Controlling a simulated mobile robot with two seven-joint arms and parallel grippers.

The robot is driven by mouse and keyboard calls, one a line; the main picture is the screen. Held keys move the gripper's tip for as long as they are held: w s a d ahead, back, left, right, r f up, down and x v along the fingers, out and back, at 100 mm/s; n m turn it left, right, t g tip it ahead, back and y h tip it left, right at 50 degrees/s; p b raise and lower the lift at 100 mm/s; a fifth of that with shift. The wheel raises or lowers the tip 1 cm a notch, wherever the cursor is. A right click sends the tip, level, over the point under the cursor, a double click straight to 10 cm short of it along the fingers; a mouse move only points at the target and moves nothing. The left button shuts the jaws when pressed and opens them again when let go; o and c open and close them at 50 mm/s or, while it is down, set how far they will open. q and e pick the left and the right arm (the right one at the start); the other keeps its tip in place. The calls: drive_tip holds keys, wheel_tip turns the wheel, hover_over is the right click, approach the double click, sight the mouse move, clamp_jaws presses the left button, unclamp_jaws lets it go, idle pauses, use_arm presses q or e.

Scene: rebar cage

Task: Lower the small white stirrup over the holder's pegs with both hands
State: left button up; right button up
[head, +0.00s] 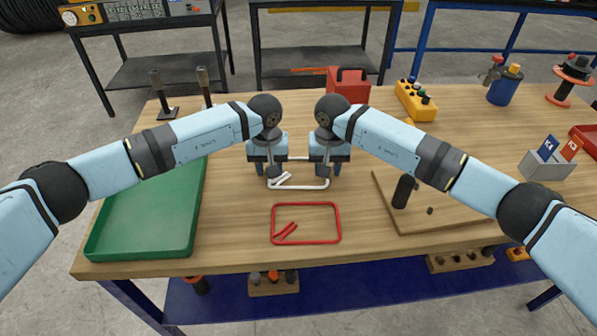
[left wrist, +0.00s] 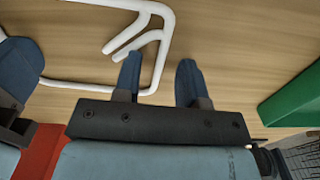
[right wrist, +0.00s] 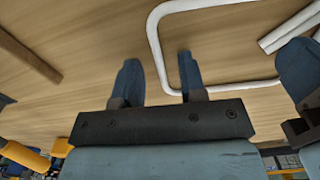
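The small white stirrup (head: 310,187) is a rounded rectangle with two inward hook ends at its left, low over or on the wooden table; any gap beneath is unclear. My left gripper (head: 267,172) is at its left side and my right gripper (head: 321,172) at its right side. In the left wrist view, the fingers (left wrist: 160,80) are apart with the stirrup's side between them. In the right wrist view, the fingers (right wrist: 158,78) are also apart, with the white bar between them. No holder with pegs is clearly identifiable; my grippers hide part of the stirrup.
A red stirrup (head: 306,206) lies in front. A green tray (head: 120,247) is at left, a wooden board (head: 455,215) with a black upright piece (head: 403,190) at right. A red box (head: 348,88) and yellow block (head: 416,103) stand behind.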

use_arm(q)
clamp_jaws()
use_arm(e)
clamp_jaws()
